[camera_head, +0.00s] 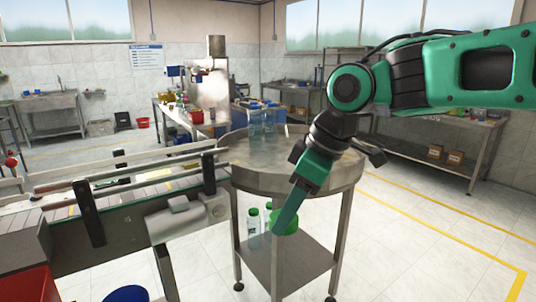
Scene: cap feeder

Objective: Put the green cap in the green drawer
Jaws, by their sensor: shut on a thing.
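My gripper (282,222) points down and to the left in front of the round steel table. It is shut on the green cap (291,224), a bright green round piece at its fingertip, partly hidden behind the finger. The cap is in front of the table's legs and lower shelf in the picture; its exact height and depth are hard to tell. I see no green drawer in this view.
The round steel table (250,173) carries clear bottles (254,128). Bottles with green caps (253,222) stand low beneath it. A conveyor (125,207) is at left. A red container (28,285) and a blue one (126,294) are at bottom left. The right floor is clear.

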